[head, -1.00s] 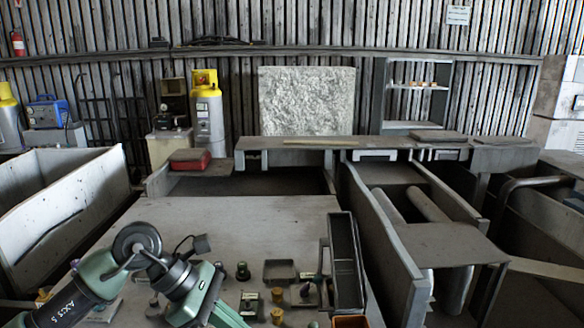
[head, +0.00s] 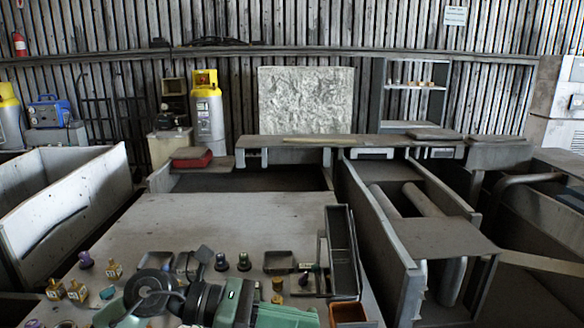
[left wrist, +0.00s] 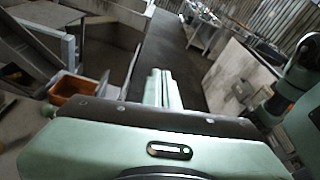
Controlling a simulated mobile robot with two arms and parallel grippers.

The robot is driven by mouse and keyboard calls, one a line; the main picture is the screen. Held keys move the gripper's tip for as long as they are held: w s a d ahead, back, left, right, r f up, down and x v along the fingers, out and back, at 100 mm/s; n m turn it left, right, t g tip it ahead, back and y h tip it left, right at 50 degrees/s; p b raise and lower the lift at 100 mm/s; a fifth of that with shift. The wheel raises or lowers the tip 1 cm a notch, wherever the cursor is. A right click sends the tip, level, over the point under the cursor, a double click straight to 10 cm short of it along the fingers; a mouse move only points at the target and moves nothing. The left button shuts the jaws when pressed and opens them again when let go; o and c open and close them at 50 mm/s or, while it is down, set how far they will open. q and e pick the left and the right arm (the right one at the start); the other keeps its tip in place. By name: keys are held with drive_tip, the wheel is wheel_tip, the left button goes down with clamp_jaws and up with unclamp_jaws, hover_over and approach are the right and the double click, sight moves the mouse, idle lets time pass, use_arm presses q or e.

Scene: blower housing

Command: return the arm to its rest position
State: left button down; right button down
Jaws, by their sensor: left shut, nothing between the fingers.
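My left arm (head: 235,302) shows at the bottom of the head view, with green links and a dark round joint, low over the near edge of the grey table (head: 225,212). Its gripper tips cannot be made out there. In the left wrist view my left gripper (left wrist: 163,88) has its two pale green fingers together, with nothing between them. The fingers point away over a dark strip and touch nothing that I can see. My right arm and gripper are not in view in the head view.
Several small parts, including a purple-topped one (head: 85,259), stand along the table's near side. A small dark tray (head: 278,262), a tall dark bin (head: 342,245) and an orange bin (head: 348,312) are at the right. The table's far half is clear.

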use_arm(q)
drive_tip(key=w+a+r+n+t+h, duration=0.1)
drive_tip(key=w+r+n+t+h, duration=0.1)
drive_tip(key=r+n+t, duration=0.35)
drive_tip(key=w+a+r+n+t+h, duration=0.25)
drive_tip(key=n+t, duration=0.45)
drive_tip(key=n, duration=0.4)
drive_tip(key=w+a+f+n+t+y, duration=0.35)
drive_tip(key=a+n+t+y, duration=0.55)
drive_tip(key=n, duration=0.6)
drive_tip(key=s+a+f+n+g+y, duration=0.1)
drive_tip(key=a+f+n+g+y, duration=0.25)
drive_tip(key=f+n+y, duration=0.35)
drive_tip(key=s+a+f+n+g+y, duration=0.2)
drive_tip(key=a+f+n+y, duration=0.25)
drive_tip(key=f, duration=0.45)
drive_tip(key=s+a+f+n+g, duration=0.1)
drive_tip(key=s+f+n+g, duration=0.4)
drive_tip(key=s+f, duration=0.55)
drive_tip(key=s+f+n+g, duration=0.2)
drive_tip(key=s+f+g, duration=0.55)
drive_tip(key=s, duration=0.65)
wheel_tip(320, 180, down, 27)
drive_tip(key=s+g, duration=0.1)
drive_tip(key=s+a+f+g, duration=0.1)
drive_tip(key=s+a+f, duration=0.2)
drive_tip(key=s+f, duration=1.3)
drive_tip(key=shift+s+m+h, duration=0.3)
drive_tip(key=shift+s, duration=0.15)
